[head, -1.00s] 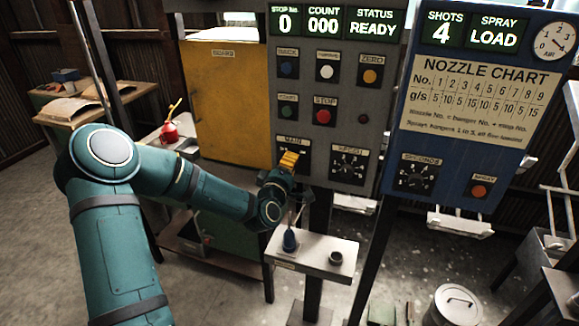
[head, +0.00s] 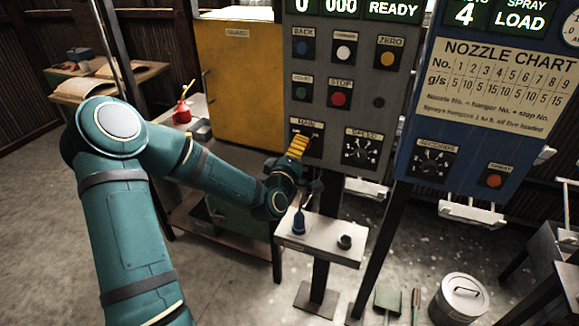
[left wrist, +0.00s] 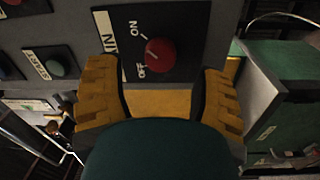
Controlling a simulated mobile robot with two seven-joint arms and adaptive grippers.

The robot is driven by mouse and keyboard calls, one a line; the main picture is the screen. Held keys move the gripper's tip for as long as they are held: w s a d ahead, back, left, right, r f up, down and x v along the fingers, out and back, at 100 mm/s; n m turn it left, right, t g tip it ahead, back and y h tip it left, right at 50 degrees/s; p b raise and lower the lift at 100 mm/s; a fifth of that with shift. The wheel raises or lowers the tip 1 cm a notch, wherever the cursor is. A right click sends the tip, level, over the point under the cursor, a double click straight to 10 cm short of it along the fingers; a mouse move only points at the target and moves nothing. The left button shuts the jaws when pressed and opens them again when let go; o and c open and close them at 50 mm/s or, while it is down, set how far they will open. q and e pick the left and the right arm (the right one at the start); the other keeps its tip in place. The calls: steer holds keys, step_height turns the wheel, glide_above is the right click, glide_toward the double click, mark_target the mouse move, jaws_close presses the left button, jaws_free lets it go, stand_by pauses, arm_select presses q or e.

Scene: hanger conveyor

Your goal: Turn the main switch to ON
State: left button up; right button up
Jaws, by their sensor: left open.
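The main switch is a red round knob (left wrist: 161,55) on a black plate with ON and OFF marks in the left wrist view. A pale line shows on the knob, but which mark it points to is hard to tell. In the head view the knob is hidden by my gripper, and the MAIN plate (head: 318,141) shows around it. My left gripper (head: 298,146) has yellow fingers and is in front of this plate. In the left wrist view my left gripper (left wrist: 161,85) is open, with one finger on each side of the knob; contact cannot be told. My right gripper is out of view.
The SPEED dial (head: 362,149) is right of the main switch, and the red STOP button (head: 339,98) is above. A yellow guard (head: 236,80) stands left.

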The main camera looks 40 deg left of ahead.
arm_select(q)
steer(key=v, duration=0.9)
steer(key=shift+s, duration=0.2)
steer(key=d+f+m+g+h, duration=0.7)
steer(key=d+f+m, duration=0.1)
steer(key=d+f, duration=0.8)
steer(key=s+d+f+m+g, duration=0.4)
steer(key=s+f, duration=0.2)
steer(key=s, duration=0.1)
steer(key=s+d+f+m+g+h, duration=0.1)
steer(key=s+d+f+m+g, duration=0.3)
steer(key=s, duration=0.4)
step_height(320, 180, down, 3)
steer(key=shift+d+r+m+g, duration=0.1)
steer(key=shift+d+m+g, duration=0.2)
steer(key=shift+d+g, duration=0.4)
steer(key=shift+w+a, duration=0.1)
steer(key=shift+a, duration=0.05)
